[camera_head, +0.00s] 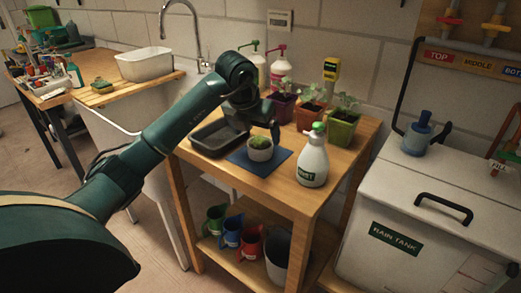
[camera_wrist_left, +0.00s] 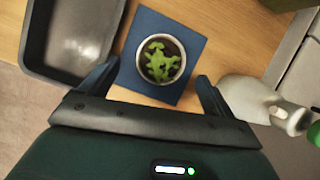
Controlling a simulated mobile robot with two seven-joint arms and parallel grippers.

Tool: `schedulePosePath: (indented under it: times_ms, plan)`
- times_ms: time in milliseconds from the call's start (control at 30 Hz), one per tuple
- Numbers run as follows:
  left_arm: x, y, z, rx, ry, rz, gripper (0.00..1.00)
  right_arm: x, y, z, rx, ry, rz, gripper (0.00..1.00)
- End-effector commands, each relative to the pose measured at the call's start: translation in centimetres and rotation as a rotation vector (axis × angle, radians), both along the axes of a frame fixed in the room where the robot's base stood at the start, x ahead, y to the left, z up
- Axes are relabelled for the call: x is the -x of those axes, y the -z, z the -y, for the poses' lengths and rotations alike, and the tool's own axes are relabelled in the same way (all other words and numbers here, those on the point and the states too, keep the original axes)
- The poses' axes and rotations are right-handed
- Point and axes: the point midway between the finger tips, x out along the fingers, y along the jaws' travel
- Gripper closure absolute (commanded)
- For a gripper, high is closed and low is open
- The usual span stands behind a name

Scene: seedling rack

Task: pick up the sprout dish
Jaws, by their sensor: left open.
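The sprout dish (camera_head: 260,154) is a small pale round pot with green sprouts, standing upright on a dark blue mat (camera_head: 278,161) on the wooden table. It also shows in the left wrist view (camera_wrist_left: 160,60), seen from above. My left gripper (camera_head: 262,127) is open, just above and behind the dish in the head view. In the wrist view its two fingertips lie on either side of the dish's near part, apart from it. I cannot tell the exact height gap. My right gripper is in neither view.
A dark empty tray (camera_head: 215,140) lies left of the mat. A white spray bottle (camera_head: 313,160) stands close on the right. Potted seedlings (camera_head: 342,128) and pump bottles (camera_head: 281,72) stand behind. Coloured jugs (camera_head: 232,232) sit on the lower shelf.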

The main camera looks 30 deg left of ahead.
Motion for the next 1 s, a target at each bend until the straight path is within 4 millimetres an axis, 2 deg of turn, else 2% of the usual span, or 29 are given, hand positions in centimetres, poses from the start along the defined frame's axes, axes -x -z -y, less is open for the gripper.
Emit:
schedulePosePath:
  times_ms: [167,433,733,1000]
  plan:
    - [-0.5,1.3,0.1,0.002,0.001,-0.004,0.11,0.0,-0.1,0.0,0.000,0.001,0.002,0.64]
    - [-2.2,4.6,0.0,0.003,0.000,-0.002,0.11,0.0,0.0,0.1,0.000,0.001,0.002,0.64]
    - [-2.4,5.1,-0.1,0.001,0.001,0.000,0.11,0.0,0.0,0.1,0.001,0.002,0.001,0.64]
    - [-2.4,5.0,-0.1,0.001,0.001,0.000,0.33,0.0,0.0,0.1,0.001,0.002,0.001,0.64]
